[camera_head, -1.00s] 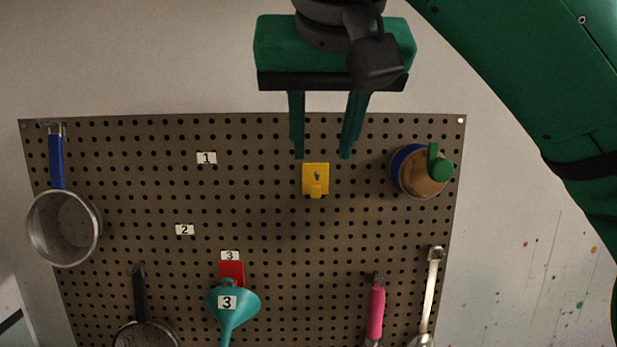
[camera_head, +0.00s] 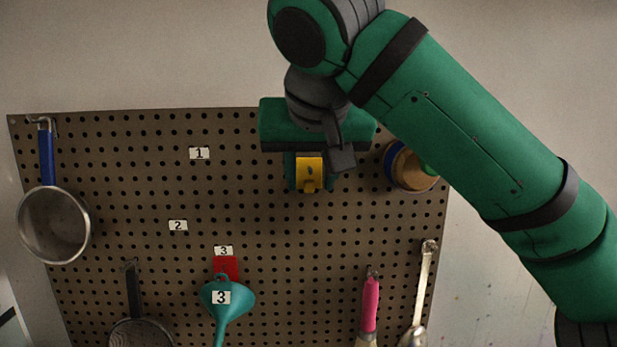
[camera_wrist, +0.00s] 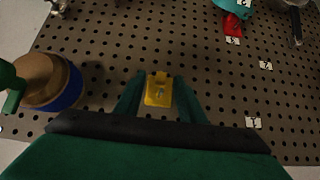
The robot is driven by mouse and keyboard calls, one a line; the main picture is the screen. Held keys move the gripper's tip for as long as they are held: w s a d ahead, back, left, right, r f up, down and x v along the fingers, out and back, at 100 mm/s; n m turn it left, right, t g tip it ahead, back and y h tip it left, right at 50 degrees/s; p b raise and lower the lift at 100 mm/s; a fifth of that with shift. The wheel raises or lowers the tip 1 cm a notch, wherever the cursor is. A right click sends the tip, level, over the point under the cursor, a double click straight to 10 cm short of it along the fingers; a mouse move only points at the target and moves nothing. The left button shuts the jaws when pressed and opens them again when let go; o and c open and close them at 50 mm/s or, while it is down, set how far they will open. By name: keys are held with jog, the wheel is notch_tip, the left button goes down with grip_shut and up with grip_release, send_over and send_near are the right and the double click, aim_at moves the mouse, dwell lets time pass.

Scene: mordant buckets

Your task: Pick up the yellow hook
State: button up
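The yellow hook (camera_head: 309,173) is a small plate with a peg, hanging on the brown pegboard in the upper middle. It also shows in the wrist view (camera_wrist: 158,91), between my two fingers. My gripper (camera_head: 310,185) is in front of the board with one finger on each side of the hook. In the wrist view my gripper (camera_wrist: 159,85) is open, with a narrow gap between the fingers and the hook. I cannot tell whether the fingertips touch the board.
The pegboard (camera_head: 130,180) fills the background. A brown roll with a blue edge (camera_head: 408,168) hangs close right of my gripper, partly behind my arm.

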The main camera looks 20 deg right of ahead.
grip_shut()
jog(key=shift+a+r, duration=0.1)
